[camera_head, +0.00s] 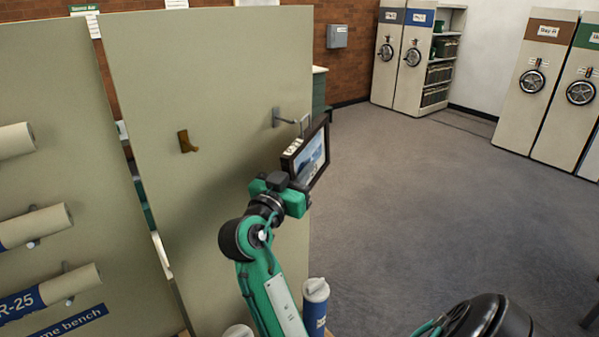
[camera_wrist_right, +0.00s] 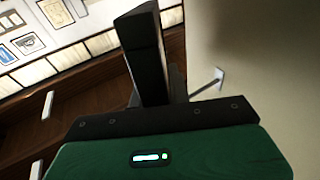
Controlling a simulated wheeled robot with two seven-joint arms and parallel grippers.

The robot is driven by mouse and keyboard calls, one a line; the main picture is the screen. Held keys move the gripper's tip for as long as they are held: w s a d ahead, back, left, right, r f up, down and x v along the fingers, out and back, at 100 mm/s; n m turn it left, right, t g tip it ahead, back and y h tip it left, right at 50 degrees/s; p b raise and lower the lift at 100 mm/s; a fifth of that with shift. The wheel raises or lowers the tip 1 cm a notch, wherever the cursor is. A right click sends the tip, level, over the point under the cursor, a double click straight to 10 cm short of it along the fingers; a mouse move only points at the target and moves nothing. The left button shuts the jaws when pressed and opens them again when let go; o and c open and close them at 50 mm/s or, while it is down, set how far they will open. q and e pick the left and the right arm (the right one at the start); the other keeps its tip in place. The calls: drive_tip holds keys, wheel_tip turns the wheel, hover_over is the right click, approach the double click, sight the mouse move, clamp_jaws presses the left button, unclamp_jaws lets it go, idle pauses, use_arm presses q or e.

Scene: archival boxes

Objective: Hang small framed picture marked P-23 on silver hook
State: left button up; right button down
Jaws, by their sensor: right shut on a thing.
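The small framed picture (camera_head: 311,160) has a dark frame and a blue and white image, with a white label on its edge; I cannot read its marking. My right gripper (camera_head: 290,187) is shut on its lower part and holds it upright and tilted beside the panel's right edge. The silver hook (camera_head: 287,120) sticks out from the panel, close to the picture's top. A thin hanger shows there, but I cannot tell whether it is on the hook. The right wrist view shows the dark frame (camera_wrist_right: 146,60) and the hook (camera_wrist_right: 207,86). My left gripper is not in view.
The beige panel (camera_head: 220,80) also bears a brass-brown hook (camera_head: 187,142) to the left. Rolled tubes (camera_head: 36,226) stick out from another panel at the far left. A blue and white tube (camera_head: 315,305) stands below. The grey floor (camera_head: 430,200) to the right is clear.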

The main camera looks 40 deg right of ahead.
drive_tip(key=shift+w+d+b, duration=0.15)
drive_tip(key=shift+w+b, duration=0.45)
drive_tip(key=shift+w, duration=0.55)
drive_tip(key=shift+w+d+b, duration=0.1)
drive_tip(key=shift+w+b, duration=0.5)
drive_tip(key=shift+w, duration=0.5)
idle(1.2)
drive_tip(key=shift+b, duration=0.45)
idle(0.6)
drive_tip(key=shift+f+b, duration=0.7)
drive_tip(key=shift+b, duration=0.25)
idle(0.5)
idle(0.4)
drive_tip(key=c, duration=1.3)
unclamp_jaws()
drive_tip(key=shift+o, duration=0.2)
drive_tip(key=shift+f, duration=0.1)
